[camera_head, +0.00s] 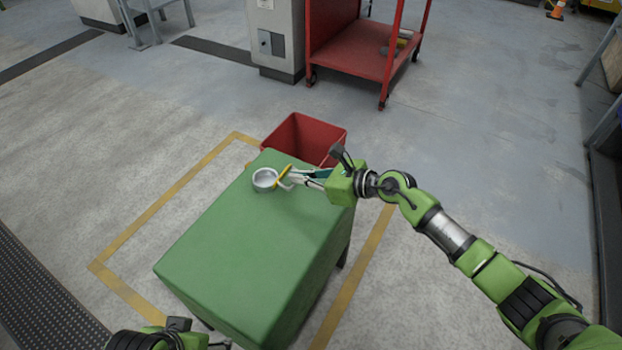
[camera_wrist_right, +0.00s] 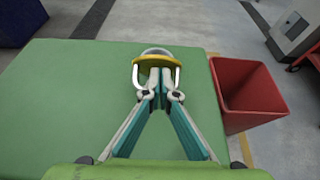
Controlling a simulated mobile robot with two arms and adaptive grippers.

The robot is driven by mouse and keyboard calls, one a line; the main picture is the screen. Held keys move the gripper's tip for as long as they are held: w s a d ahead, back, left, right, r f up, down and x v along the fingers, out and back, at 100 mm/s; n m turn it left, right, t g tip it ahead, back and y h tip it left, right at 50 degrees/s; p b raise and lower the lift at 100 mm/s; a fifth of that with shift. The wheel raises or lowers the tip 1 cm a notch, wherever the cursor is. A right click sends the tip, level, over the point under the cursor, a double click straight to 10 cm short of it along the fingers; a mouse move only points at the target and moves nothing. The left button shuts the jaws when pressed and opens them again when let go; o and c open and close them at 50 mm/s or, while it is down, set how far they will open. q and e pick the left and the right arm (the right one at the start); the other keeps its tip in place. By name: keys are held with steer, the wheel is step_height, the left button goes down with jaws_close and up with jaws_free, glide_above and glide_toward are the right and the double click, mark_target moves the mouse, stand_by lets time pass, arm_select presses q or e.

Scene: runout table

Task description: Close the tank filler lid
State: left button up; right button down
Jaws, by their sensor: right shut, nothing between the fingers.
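The green tank (camera_head: 235,245) has a round silver filler neck (camera_head: 264,180) near its far end. The yellow-edged filler lid (camera_head: 283,176) stands tilted up at the neck's right side, so the neck is open. In the right wrist view the lid (camera_wrist_right: 153,60) is at the top middle, partly hiding the neck behind it. My right gripper (camera_head: 289,182) is shut and empty, its tips close to the lid's near side; I cannot tell whether they touch. Its closed fingers (camera_wrist_right: 158,85) point at the lid. My left gripper (camera_head: 205,342) is partly cut off at the bottom edge.
A red open bin (camera_head: 306,139) stands just beyond the tank's far end. A red cart (camera_head: 360,50) and a grey cabinet (camera_head: 277,35) are farther back. Yellow floor lines (camera_head: 165,203) surround the tank. The rest of the tank top is clear.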

steer(key=shift+w+a+f, duration=0.1)
steer(key=shift+w+a, duration=0.05)
steer(key=shift+a, duration=0.05)
